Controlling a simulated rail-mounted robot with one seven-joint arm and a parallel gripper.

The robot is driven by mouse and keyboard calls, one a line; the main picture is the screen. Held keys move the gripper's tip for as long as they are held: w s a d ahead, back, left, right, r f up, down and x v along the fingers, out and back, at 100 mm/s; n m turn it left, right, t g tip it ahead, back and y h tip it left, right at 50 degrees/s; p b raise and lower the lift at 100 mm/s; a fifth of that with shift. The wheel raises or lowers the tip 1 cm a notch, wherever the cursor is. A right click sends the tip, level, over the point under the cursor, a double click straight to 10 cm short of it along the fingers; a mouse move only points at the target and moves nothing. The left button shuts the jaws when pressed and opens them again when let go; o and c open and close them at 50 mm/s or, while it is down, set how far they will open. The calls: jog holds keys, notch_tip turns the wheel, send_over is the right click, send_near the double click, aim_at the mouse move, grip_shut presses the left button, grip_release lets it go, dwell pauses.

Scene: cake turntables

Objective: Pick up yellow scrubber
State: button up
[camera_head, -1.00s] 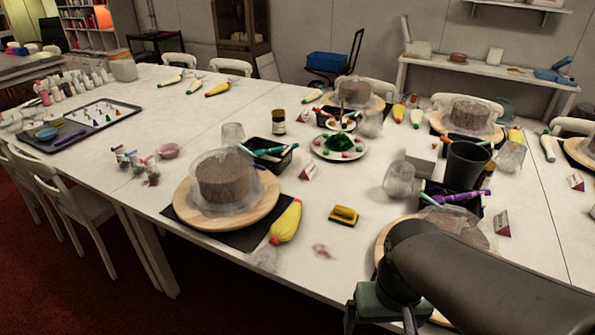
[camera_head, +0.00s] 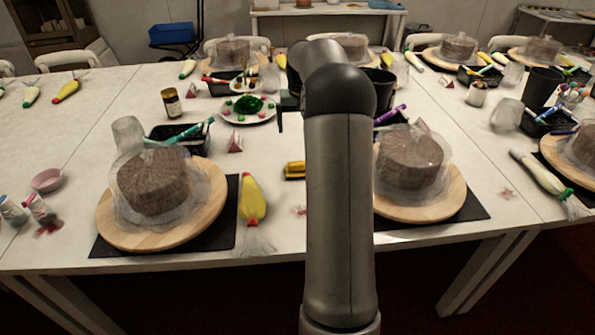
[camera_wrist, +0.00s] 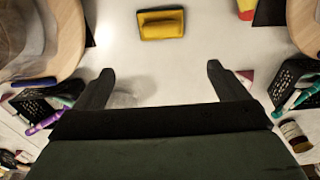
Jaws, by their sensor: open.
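The yellow scrubber (camera_wrist: 161,23) lies on the white table at the top middle of the wrist view, its dark edge facing up in the picture. In the head view the scrubber (camera_head: 294,170) shows just left of my arm, which hides part of it. My gripper (camera_wrist: 158,75) is open and empty in the wrist view. Its two fingers are spread wide and point toward the scrubber, with a gap between the fingertips and it. In the head view my gripper is mostly hidden behind my arm.
Wooden turntables with wrapped brown cakes stand left (camera_head: 215,205) and right (camera_head: 460,195) of the scrubber. A yellow piping bag (camera_head: 252,200) lies between it and the left turntable. Black baskets (camera_wrist: 290,80) flank my gripper in the wrist view. White table surface around the scrubber is clear.

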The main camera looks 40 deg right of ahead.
send_near(299, 162)
jog(key=f, duration=0.3)
jog(key=w+f, duration=0.1)
jog(key=f, duration=0.1)
jog(key=shift+d, duration=0.2)
notch_tip(299, 162, down, 5)
jog(key=shift+f+p, duration=0.1)
jog(key=shift+p, duration=0.4)
jog(key=c, duration=0.8)
